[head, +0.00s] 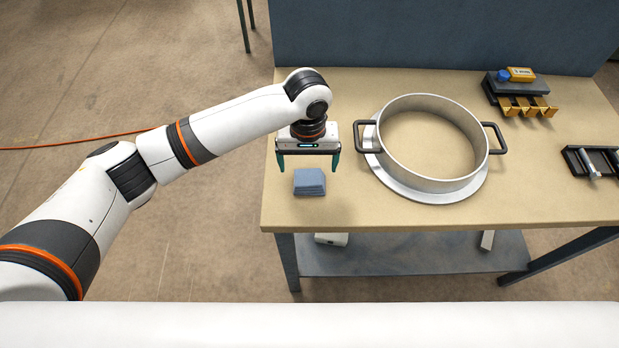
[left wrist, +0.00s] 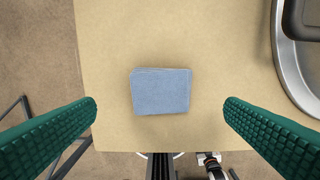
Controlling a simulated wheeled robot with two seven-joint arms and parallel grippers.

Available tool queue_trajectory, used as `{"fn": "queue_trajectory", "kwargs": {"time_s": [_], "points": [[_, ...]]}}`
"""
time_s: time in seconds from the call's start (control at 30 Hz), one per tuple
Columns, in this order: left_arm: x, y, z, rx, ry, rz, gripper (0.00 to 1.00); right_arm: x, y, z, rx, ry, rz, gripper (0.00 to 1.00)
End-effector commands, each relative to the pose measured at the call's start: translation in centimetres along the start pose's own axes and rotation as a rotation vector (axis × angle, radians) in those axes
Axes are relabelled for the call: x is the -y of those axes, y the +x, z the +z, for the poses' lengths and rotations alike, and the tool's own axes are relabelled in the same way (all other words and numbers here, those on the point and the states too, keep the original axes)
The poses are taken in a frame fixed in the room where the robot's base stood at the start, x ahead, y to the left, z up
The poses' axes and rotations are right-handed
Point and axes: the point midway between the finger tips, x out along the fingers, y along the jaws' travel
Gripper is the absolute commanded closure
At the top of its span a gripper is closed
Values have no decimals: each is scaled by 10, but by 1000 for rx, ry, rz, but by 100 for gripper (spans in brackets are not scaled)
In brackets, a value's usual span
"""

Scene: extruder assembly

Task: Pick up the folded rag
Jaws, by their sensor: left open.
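The folded rag (head: 310,182) is a small blue-grey square stack lying on the tan table top near its front left corner. In the left wrist view the rag (left wrist: 160,91) lies flat, centred between the fingers and apart from both. My left gripper (head: 309,168) is open and empty, pointing down above the rag, with its green fingers spread wider than the rag. The fingertips also frame it in the left wrist view (left wrist: 160,104). My right gripper is not in view.
A large metal ring with two dark handles (head: 478,176) stands on a flat pale ring (head: 430,193) right of the rag. A dark holder with brass-coloured parts (head: 520,95) and a black tray (head: 577,160) are farther right. The table's front edge is close to the rag.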

Motion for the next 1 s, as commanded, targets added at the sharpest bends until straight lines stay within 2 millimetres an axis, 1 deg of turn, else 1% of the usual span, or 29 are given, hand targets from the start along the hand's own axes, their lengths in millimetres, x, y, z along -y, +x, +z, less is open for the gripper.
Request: {"fn": "queue_trajectory", "kwargs": {"time_s": [0.07, 0.2, 0.3, 0.4, 0.6, 0.63, 0.67, 0.9, 0.93, 1.0], "points": [[0, 8, -1, -3, -1, 2, 7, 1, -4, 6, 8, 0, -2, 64], [3, 29, -2, -2, 0, 3, 7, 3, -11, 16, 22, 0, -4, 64], [3, 43, -2, -2, 1, 3, 7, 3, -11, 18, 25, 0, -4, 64], [3, 49, -2, 0, 1, 1, 7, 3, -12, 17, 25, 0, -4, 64], [3, 50, -2, 0, 1, 0, 7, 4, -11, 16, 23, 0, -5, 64], [3, 50, -2, 0, 1, 0, 9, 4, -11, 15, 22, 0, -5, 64], [3, 50, -2, 0, 1, 0, 14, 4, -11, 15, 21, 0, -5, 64], [3, 49, -2, 0, 1, 0, 53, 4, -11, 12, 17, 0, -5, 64], [3, 49, -2, 0, 1, 0, 55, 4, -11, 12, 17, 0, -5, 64], [3, 49, -2, 0, 1, 0, 55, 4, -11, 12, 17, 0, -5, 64]]}}
